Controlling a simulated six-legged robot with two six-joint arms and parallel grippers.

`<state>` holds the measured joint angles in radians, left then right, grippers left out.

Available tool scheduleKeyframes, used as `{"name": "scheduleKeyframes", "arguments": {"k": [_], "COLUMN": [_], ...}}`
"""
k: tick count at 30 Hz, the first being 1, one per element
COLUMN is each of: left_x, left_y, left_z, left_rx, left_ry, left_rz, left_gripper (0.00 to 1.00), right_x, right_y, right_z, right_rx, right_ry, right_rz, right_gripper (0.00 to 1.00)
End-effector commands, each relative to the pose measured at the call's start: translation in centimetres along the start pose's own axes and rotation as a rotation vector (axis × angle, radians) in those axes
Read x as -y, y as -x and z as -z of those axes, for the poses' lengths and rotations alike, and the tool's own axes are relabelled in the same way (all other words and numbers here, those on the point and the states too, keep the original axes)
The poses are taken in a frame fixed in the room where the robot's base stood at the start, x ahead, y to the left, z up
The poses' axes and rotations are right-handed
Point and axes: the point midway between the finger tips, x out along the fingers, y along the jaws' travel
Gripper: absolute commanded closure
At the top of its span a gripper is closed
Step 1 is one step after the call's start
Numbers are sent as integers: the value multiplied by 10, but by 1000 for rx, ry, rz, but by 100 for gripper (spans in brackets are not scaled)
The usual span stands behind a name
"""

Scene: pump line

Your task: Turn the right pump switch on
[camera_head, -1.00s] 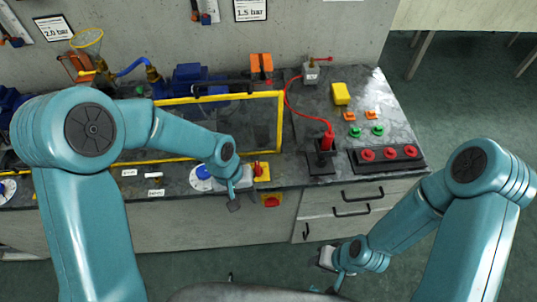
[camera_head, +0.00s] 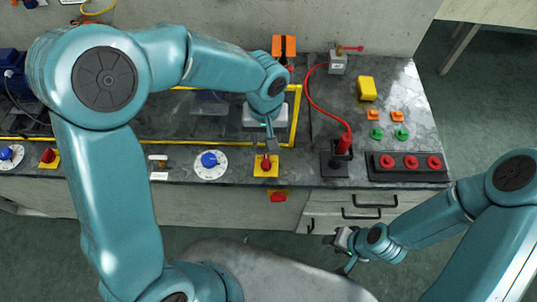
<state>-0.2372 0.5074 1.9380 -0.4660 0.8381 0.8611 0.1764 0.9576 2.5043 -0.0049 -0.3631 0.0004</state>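The right pump switch (camera_head: 266,166) is a red knob on a yellow plate at the front edge of the bench, right of a white dial with a blue knob (camera_head: 210,160). My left gripper (camera_head: 270,147) points down just above and behind this switch, its tips very near the knob. I cannot tell whether they touch it, or how far apart the fingers are. The knob's far side is partly covered by the gripper. My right gripper (camera_head: 342,252) hangs low in front of the drawers, away from the bench top, and looks open and empty.
Another red-and-yellow switch (camera_head: 48,158) and a dial (camera_head: 11,156) stand further left. A red joystick-like lever (camera_head: 343,146) and a black box with red buttons (camera_head: 411,163) are to the right. A yellow bar (camera_head: 297,115) frames the bench's middle.

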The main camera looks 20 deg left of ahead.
Motion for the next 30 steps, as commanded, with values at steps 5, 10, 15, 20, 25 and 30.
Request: {"name": "scheduleKeyframes", "arguments": {"k": [5, 10, 15, 20, 25, 30], "left_x": [-1, -2, -4, -4, -4, -4], "left_y": [-45, -82, -106, -115, -115, -115], "left_z": [-2, -1, 1, 2, 3, 3], "left_rx": [7, 6, 4, 2, 1, 1], "left_ry": [-3, -4, -5, -5, -5, -5], "left_rz": [3, 1, 0, -1, -1, -1], "left_gripper": [57, 57, 57, 57, 57, 87], "right_x": [2, 2, 3, 3, 3, 3], "right_y": [4, 6, 7, 7, 7, 7], "right_z": [0, 0, 0, 0, 0, 0], "right_rx": [1, 0, 0, 1, 0, 0], "right_ry": [1, 0, 0, 1, 0, 0], "right_rz": [0, 0, 0, 0, 0, 0], "right_gripper": [62, 62, 62, 62, 62, 62]}}
